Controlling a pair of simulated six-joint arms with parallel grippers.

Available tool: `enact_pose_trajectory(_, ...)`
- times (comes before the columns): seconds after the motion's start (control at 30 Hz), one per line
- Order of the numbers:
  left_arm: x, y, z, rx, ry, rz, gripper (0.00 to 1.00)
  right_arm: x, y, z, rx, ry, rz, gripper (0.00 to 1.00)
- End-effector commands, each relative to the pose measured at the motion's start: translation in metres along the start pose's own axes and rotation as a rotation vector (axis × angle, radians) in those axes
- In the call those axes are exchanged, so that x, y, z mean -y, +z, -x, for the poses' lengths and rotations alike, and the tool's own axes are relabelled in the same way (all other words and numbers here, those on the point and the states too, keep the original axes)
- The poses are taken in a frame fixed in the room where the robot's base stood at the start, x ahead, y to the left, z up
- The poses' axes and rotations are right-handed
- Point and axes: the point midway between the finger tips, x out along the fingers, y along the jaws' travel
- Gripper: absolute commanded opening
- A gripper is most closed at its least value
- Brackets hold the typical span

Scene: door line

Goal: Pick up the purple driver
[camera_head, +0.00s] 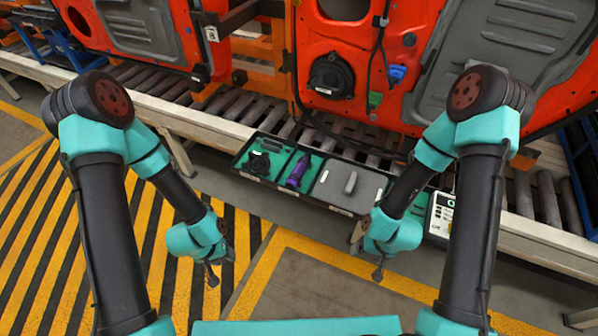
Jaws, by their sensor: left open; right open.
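The purple driver (298,171) lies in the green-lined middle section of a black tray (309,200) beside the roller conveyor. My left gripper (212,274) is to the left of the tray and nearer to me, over the striped floor, open and empty. Neither gripper touches the driver. The fingers of both look small here.
The tray also holds dark parts (259,161) on the left and a grey block (350,183) on the right. Orange door panels (335,45) stand behind on the roller conveyor (270,117). A white-and-green box (440,216) sits right of the tray. Floor between my arms is clear.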

Motion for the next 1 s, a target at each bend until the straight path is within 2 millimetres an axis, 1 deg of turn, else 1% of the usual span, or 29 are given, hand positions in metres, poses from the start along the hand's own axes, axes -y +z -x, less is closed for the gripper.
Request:
enact_pose_trajectory(0.07,0.000,0.000,0.000,0.000,0.000,0.000,0.43,0.000,-0.001,0.000,0.000,0.000,-0.001,0.76)
enact_pose_trajectory(0.17,0.000,0.000,0.000,0.000,0.000,0.000,0.43,0.005,-0.006,-0.002,0.000,-0.001,-0.006,0.76)
enact_pose_trajectory(0.27,0.000,0.000,0.000,0.000,0.000,0.000,0.43,0.019,-0.021,-0.006,0.003,-0.003,-0.023,0.76)
enact_pose_trajectory(0.37,0.000,0.000,0.000,0.000,0.000,0.000,0.43,0.044,-0.044,-0.012,0.007,-0.006,-0.055,0.76)
enact_pose_trajectory(0.47,0.000,0.000,0.000,0.000,0.000,0.000,0.43,0.081,-0.071,-0.017,0.016,-0.009,-0.101,0.76)
enact_pose_trajectory(0.5,0.000,0.000,0.000,0.000,0.000,0.000,0.43,0.097,-0.082,-0.019,0.020,-0.010,-0.121,0.76)
enact_pose_trajectory(0.57,0.000,0.000,0.000,0.000,0.000,0.000,0.43,0.123,-0.096,-0.021,0.027,-0.010,-0.152,0.76)
enact_pose_trajectory(0.6,0.000,0.000,0.000,0.000,0.000,0.000,0.43,0.140,-0.103,-0.022,0.032,-0.010,-0.170,0.76)
enact_pose_trajectory(0.73,0.000,0.000,0.000,0.000,0.000,0.000,0.43,0.189,-0.123,-0.022,0.044,-0.010,-0.225,0.76)
enact_pose_trajectory(0.8,0.000,0.000,0.000,0.000,0.000,0.000,0.43,0.213,-0.131,-0.020,0.049,-0.009,-0.249,0.76)
enact_pose_trajectory(0.87,0.000,0.000,0.000,0.000,0.000,0.000,0.43,0.233,-0.139,-0.017,0.053,-0.007,-0.266,0.76)
enact_pose_trajectory(0.9,0.000,0.000,0.000,0.000,0.000,0.000,0.43,0.246,-0.145,-0.014,0.055,-0.005,-0.277,0.76)
enact_pose_trajectory(1.0,0.000,0.000,0.000,0.000,0.000,0.000,0.43,0.274,-0.163,-0.001,0.058,0.010,-0.294,0.76)
